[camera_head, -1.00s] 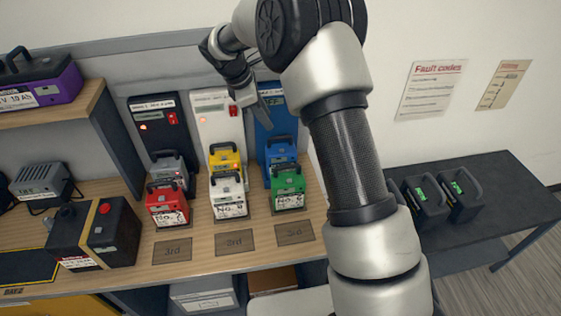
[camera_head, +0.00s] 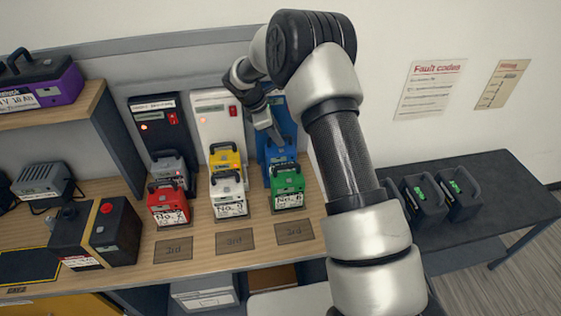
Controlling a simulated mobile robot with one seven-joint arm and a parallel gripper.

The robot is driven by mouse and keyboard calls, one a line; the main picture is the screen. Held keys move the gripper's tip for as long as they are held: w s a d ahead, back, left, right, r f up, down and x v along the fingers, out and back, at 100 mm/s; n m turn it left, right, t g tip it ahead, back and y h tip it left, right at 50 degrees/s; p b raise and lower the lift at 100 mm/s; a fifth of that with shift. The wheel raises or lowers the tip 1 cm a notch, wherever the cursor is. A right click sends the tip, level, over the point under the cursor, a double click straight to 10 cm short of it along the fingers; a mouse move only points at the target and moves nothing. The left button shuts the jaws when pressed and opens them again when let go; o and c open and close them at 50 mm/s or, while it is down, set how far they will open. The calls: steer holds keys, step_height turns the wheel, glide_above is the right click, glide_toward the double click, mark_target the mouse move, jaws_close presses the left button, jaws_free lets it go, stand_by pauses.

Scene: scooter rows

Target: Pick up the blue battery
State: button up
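The blue battery (camera_head: 281,154) stands on the bench at the foot of the blue charger (camera_head: 294,114), behind the green battery (camera_head: 288,186). The green battery hides its lower front. My gripper (camera_head: 276,138) points down at the top of the blue battery, close to its handle. The arm reaches in from the right. The fingers are small and seen from the side, so I cannot tell how far apart they are or whether they touch the handle.
A yellow battery (camera_head: 226,158) stands left of the blue one, behind a white battery (camera_head: 228,192). A red battery (camera_head: 168,203) stands before a grey one (camera_head: 170,168). The 3rd marked spots (camera_head: 235,240) at the bench front are bare.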

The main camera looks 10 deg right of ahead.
jaws_close()
stand_by(1.2)
steer(key=shift+w+r, duration=0.1)
steer(key=shift+r, duration=0.1)
